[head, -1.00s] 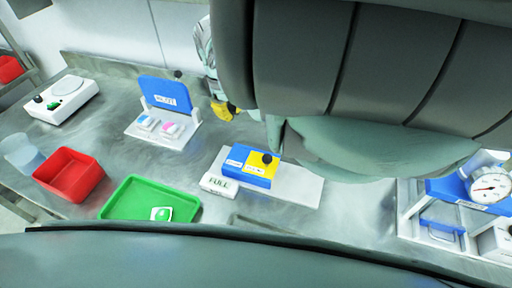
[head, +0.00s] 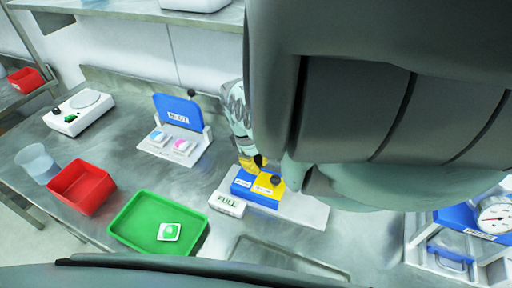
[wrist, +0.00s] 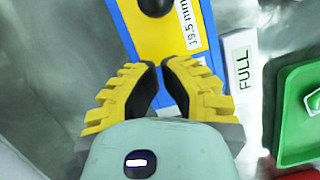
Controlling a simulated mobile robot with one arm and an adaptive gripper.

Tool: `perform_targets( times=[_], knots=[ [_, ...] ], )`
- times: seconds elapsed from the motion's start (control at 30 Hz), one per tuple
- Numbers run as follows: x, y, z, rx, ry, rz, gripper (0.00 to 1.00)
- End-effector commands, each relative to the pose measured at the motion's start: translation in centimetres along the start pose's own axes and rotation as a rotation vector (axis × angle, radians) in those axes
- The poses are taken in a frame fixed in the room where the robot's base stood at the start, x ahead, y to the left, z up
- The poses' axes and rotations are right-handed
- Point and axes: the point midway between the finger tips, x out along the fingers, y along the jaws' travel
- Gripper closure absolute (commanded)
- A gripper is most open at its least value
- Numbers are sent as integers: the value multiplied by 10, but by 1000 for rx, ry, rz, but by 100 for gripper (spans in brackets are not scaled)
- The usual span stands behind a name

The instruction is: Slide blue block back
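The blue block (head: 241,183) has a yellow top part and a black knob (head: 277,180). It sits on a white base (head: 305,212), by a white piece marked FULL (head: 227,205). In the wrist view the blue block (wrist: 129,32) is at the top, with a "19.5 mm" label. My gripper (head: 258,162) is at the block's back edge in the head view. In the wrist view its yellow fingers (wrist: 161,65) have their tips almost together, with nothing seen between them, just short of the block. Whether they touch it is unclear.
A green tray (head: 133,240) holding a green-and-white piece and a red bin (head: 83,187) stand to the left. A blue-lidded holder (head: 180,112) is behind left. A dial gauge device (head: 495,218) stands at the right. Bare bench lies between the tray and holder.

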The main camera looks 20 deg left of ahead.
Motion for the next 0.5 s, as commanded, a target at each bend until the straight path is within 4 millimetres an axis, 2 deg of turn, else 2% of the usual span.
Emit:
perform_targets(
  times=[0.03,0.2,0.5],
  knots=[
    [-4,0,8,4,-1,-2,100],
    [6,-1,21,3,-2,-4,100],
    [11,1,25,2,-1,1,100]
  ],
)
